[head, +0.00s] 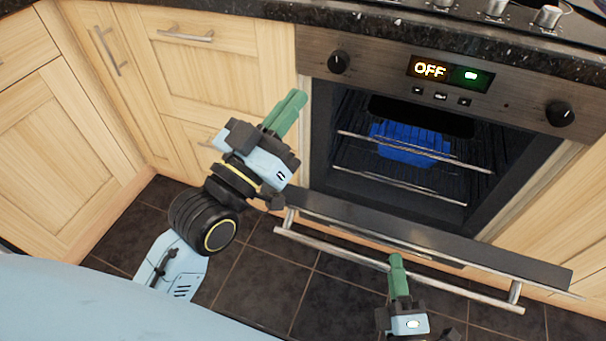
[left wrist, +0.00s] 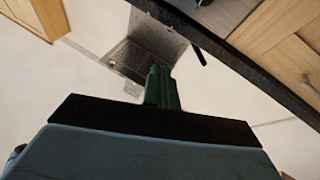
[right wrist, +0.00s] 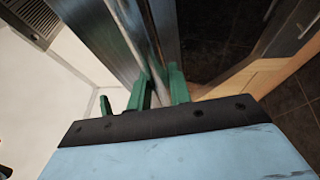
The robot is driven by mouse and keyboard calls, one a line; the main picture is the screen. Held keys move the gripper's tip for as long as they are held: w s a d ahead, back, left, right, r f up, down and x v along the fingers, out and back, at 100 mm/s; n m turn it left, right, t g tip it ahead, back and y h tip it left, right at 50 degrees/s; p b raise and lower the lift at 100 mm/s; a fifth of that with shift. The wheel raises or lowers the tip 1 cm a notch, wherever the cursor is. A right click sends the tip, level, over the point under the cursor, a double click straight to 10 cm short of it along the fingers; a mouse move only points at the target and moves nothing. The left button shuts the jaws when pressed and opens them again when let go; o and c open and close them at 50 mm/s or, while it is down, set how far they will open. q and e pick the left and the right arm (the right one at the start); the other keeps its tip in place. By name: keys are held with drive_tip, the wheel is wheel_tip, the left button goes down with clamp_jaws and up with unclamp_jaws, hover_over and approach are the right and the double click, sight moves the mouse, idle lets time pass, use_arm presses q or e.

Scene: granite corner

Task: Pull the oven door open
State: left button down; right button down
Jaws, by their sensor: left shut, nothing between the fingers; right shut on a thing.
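The oven (head: 330,180) has its door (head: 440,240) swung down, and the cavity is exposed. The door shows as a dark narrow panel; its exact angle is hard to tell. Its metal bar handle (head: 335,247) runs along the door's near side. My right gripper (head: 396,262) is at the middle of the handle with its green fingers shut on it; in the right wrist view the bar (right wrist: 133,40) passes down between the fingers (right wrist: 160,88). My left gripper (head: 294,101) is shut and empty, raised left of the oven opening; its fingers (left wrist: 160,88) show together in the left wrist view.
Inside the oven are wire racks (head: 400,185) and a blue object (head: 410,145). The control panel (head: 450,75) reads OFF, with knobs either side. Wooden cabinets (head: 215,80) stand left, under a dark granite counter (head: 240,25). The tiled floor (head: 270,290) in front is clear.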

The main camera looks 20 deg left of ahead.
drive_tip(key=shift+f, duration=0.2)
use_arm(q)
drive_tip(key=w+a+f+n+g+h, duration=0.1)
drive_tip(key=w+a+f+g+h, duration=0.2)
drive_tip(key=w, duration=0.4)
drive_tip(key=w+a+f+g, duration=0.15)
drive_tip(key=w+g, duration=0.25)
drive_tip(key=w, duration=0.4)
drive_tip(key=s+f+m+g+h, duration=0.3)
drive_tip(key=f+m+g+h, duration=0.1)
drive_tip(key=f+g, duration=0.5)
drive_tip(key=s+a+r+m+g+h, duration=0.2)
drive_tip(key=s+a+m+g, duration=0.3)
drive_tip(key=g, duration=0.4)
drive_tip(key=shift+n, duration=0.3)
drive_tip(key=s+d+f, duration=0.1)
drive_tip(key=d, duration=0.2)
drive_tip(key=s+d+f, duration=0.1)
drive_tip(key=s+d, duration=0.1)
drive_tip(key=d, duration=0.1)
drive_tip(key=s+d+f, duration=0.1)
drive_tip(key=s+d, duration=0.1)
drive_tip(key=d, duration=0.1)
drive_tip(key=shift+d, duration=0.35)
drive_tip(key=shift+s+f, duration=0.4)
drive_tip(key=shift+s, duration=0.15)
